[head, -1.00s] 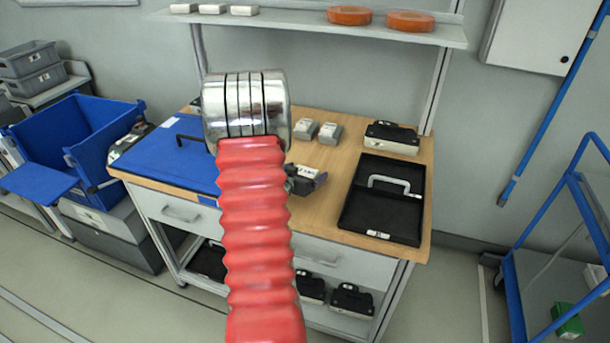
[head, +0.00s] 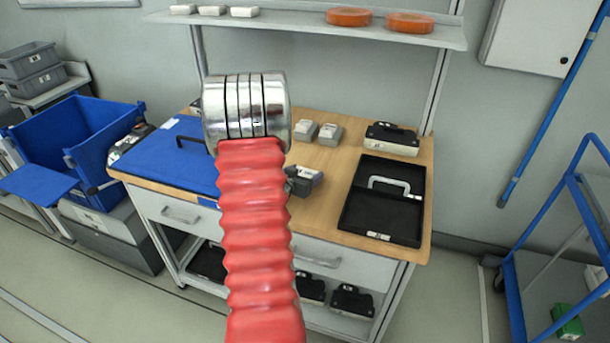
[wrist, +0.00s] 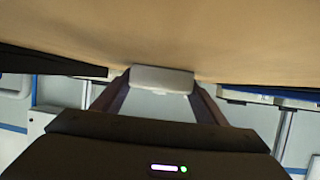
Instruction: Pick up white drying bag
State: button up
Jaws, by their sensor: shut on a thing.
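A white drying bag (wrist: 162,78) is between the two fingers of my gripper (wrist: 160,84) in the wrist view. The fingers are shut on its sides, and it shows as a small pale block at their tips. In the head view my gripper (head: 303,184) is a small dark shape over the middle of the wooden bench, partly hidden behind my red arm. A pale patch shows at its end. Whether the bag touches the bench top cannot be told.
Two pale blocks (head: 318,131) sit behind my gripper on the bench (head: 325,216). A black open tray (head: 385,214) with a handle lies to the right, a black-topped device (head: 391,138) behind it. A blue lidded case (head: 165,165) lies left.

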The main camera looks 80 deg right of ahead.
aim_at(300, 172)
jog(key=shift+r, duration=5)
jog(key=shift+w, duration=0.3)
jog(key=shift+w+a+f+n+t, duration=0.2)
jog(key=shift+w+n+t, duration=0.2)
jog(key=shift+w+t, duration=0.15)
jog(key=w+a+n+t+y, duration=0.1)
jog(key=w+a+n+t, duration=0.25)
jog(key=w+a, duration=0.6)
jog(key=w+a+f+n+t+y, duration=0.1)
jog(key=w+a+n+t, duration=0.25)
jog(key=w+a, duration=0.65)
jog(key=w+a+n+t+y, duration=0.1)
jog(key=w+a+n+t, duration=0.3)
jog(key=w, duration=1)
jog(key=w+a+n+t+y, duration=0.1)
jog(key=w+a+n+y, duration=0.1)
jog(key=a, duration=1.2)
jog(key=w+a+n+t+y, duration=0.1)
jog(key=w+a+n+y, duration=0.2)
jog(key=a, duration=1.1)
jog(key=w+a+n+t+y, duration=0.2)
jog(key=w+a+y, duration=0.3)
jog(key=a, duration=0.9)
jog(key=w+n, duration=0.1)
jog(key=w, duration=0.1)
jog(key=shift+w+r, duration=0.3)
